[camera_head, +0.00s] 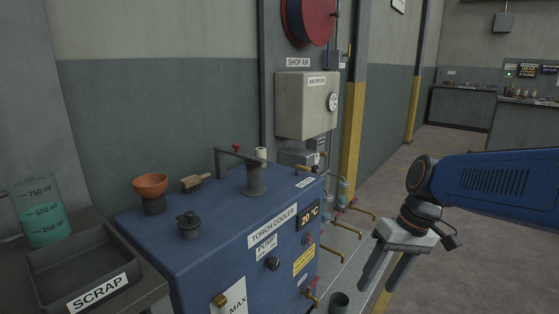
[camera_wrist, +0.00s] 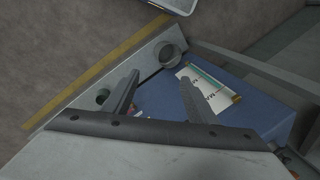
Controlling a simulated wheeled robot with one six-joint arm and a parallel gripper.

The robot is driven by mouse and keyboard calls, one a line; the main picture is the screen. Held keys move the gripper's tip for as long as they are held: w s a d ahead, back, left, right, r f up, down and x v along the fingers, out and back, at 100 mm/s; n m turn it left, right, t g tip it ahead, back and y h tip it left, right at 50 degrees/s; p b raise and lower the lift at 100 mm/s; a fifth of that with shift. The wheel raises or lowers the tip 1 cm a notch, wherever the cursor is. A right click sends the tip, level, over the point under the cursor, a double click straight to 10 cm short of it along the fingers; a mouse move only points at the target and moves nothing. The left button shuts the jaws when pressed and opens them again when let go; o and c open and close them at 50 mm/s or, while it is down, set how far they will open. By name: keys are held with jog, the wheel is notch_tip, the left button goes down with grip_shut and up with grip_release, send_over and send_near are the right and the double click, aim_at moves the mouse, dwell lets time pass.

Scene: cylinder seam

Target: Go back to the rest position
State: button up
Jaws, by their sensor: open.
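My gripper (camera_head: 386,274) hangs at the right of the head view at the end of my blue arm, its two grey fingers pointing down and apart. Nothing is between the fingers. It is to the right of the blue torch cooler (camera_head: 240,236), clear of it. In the wrist view the open fingers of my gripper (camera_wrist: 163,88) show over the cooler's side, where a white level label (camera_wrist: 207,88) with a brass fitting is seen.
A scrap tray (camera_head: 75,268) and a beaker of green liquid (camera_head: 42,212) stand at the left. An orange bowl (camera_head: 150,186), a brush (camera_head: 196,181) and a dark capped fitting (camera_head: 188,225) are on the cooler. Brass taps (camera_head: 355,211) stick out beside it.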

jog(key=s+d+f+m+t+h, duration=0.1)
jog(key=s+d+t, duration=0.4)
jog(key=s, duration=0.5)
jog(key=shift+s+d+f+m+h, duration=0.3)
jog(key=shift+d+m+h, duration=0.35)
jog(key=shift+h, duration=0.55)
